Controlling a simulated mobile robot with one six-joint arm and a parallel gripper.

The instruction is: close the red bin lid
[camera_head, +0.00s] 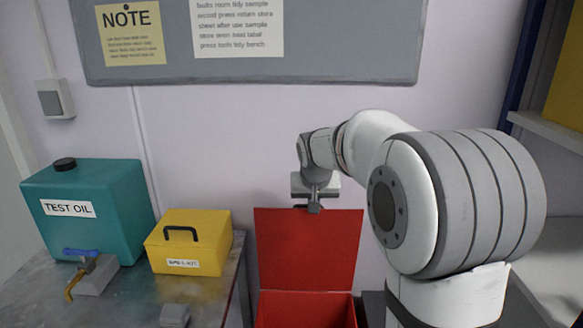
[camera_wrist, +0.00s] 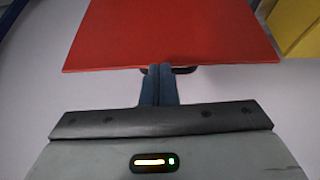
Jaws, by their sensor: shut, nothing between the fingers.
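The red bin lid (camera_head: 308,252) stands raised, nearly upright, against the wall behind the red bin (camera_head: 306,309) in the head view. The open bin shows at the bottom edge, and its lower part is out of frame. My gripper (camera_head: 314,207) is at the top edge of the lid, near its middle, with its fingers together and empty. In the wrist view the lid (camera_wrist: 170,30) fills the top, and my gripper (camera_wrist: 158,72) has its fingertips at the lid's near edge. A dark piece, perhaps a handle, shows partly behind the fingertips. I cannot tell whether the fingers touch the lid.
A bench (camera_head: 130,305) at the left holds a teal test oil container (camera_head: 95,205), a yellow box (camera_head: 190,243) and a grey block (camera_head: 175,316). A shelf (camera_head: 548,128) stands at the right. A grey board (camera_head: 340,45) hangs on the wall above.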

